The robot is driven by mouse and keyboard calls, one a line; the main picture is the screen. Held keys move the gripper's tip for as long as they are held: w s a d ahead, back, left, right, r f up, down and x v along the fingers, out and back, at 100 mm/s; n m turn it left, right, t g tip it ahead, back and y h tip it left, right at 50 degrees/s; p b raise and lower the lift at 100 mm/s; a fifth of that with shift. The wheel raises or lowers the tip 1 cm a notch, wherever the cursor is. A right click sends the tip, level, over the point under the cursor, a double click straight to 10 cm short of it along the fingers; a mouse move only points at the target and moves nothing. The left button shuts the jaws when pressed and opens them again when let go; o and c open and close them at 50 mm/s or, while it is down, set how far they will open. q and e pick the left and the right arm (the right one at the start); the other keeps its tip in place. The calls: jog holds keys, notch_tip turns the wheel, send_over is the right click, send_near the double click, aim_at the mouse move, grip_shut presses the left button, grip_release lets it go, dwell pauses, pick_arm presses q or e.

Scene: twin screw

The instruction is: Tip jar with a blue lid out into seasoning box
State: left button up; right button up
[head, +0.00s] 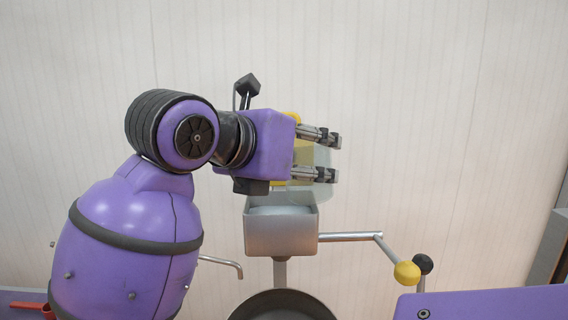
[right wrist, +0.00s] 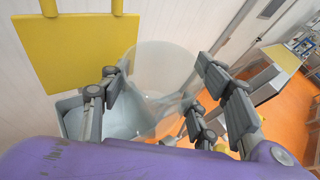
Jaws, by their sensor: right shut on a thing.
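My right gripper (head: 335,158) is shut on a clear, see-through jar (head: 312,160). The right wrist view also shows this jar (right wrist: 160,72) between the fingers (right wrist: 158,90). I see no blue lid on it, and its contents are hard to make out. A grey open-topped box (head: 281,236) is directly below the gripper and jar in the head view; I take it for the seasoning box. In the right wrist view, the box (right wrist: 70,110) shows pale inside, below the jar. The jar's exact tilt is unclear. My left gripper is out of view.
A dark round pan (head: 283,306) is under the box. A metal rod (head: 350,237) with a yellow knob (head: 407,273) sticks out to the right. A yellow panel (right wrist: 78,55) is close by in the wrist view. A purple surface (head: 480,305) is at lower right.

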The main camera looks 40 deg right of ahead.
jog(key=shift+w+f+m+t, duration=0.15)
jog(key=shift+f+m+t, duration=0.2)
jog(key=shift+m+t, duration=0.05)
jog(key=shift+r, duration=1.55)
jog(key=shift+w+a+y, duration=0.1)
jog(key=shift+y, duration=0.2)
